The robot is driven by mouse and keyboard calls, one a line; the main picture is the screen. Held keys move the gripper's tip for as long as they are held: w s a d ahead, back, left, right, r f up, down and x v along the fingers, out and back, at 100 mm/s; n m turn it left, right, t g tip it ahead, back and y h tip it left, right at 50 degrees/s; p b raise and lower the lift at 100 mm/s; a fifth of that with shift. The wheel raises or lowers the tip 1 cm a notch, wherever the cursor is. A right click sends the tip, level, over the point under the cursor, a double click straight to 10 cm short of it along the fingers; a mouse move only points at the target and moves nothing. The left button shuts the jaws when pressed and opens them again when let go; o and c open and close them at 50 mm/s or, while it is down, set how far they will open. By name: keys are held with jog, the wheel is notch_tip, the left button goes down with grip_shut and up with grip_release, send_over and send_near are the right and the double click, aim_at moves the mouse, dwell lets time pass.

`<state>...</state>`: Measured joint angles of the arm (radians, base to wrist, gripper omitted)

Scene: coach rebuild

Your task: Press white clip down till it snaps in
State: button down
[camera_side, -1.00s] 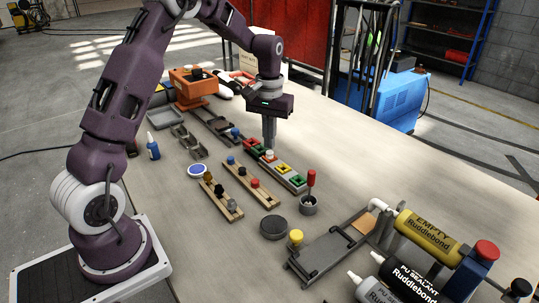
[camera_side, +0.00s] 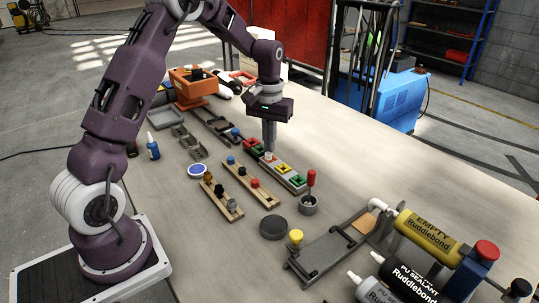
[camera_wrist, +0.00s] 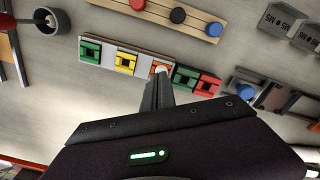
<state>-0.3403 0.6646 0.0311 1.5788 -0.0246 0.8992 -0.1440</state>
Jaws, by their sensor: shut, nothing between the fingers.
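The small white clip (camera_side: 268,157) sits on a red block of the strip of coloured blocks (camera_side: 288,178). In the wrist view, the white clip (camera_wrist: 161,68) shows just beyond my fingertips, on an orange-red block between the yellow and green ones. My gripper (camera_side: 269,150) points straight down with its fingers together and empty. Its tips are at the top of the clip and appear to touch it. The gripper also shows in the wrist view (camera_wrist: 160,77), where the fingers hide part of the clip and its block. I cannot tell whether the clip is fully seated.
Wooden strips with coloured knobs (camera_side: 254,185) lie left of the block strip. A cup with a red-handled tool (camera_side: 309,202) stands at its near end.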

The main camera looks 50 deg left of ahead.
notch_tip(320, 180, up, 6)
jog(key=shift+r, duration=0.15)
dwell(0.5)
jog(key=s+d+r+m+t, duration=0.3)
jog(key=s+d+r, duration=0.7)
jog(key=s+r, duration=0.15)
jog(key=s+d+f+m+t, duration=0.1)
jog(key=s+d, duration=0.1)
jog(key=s, duration=0.6)
jog(key=s+d+f+m+t, duration=0.1)
jog(key=s+d+m, duration=0.1)
jog(key=s, duration=0.6)
jog(key=shift+s+d+t, duration=0.2)
jog(key=shift+d+t, duration=0.1)
jog(key=shift+d, duration=0.55)
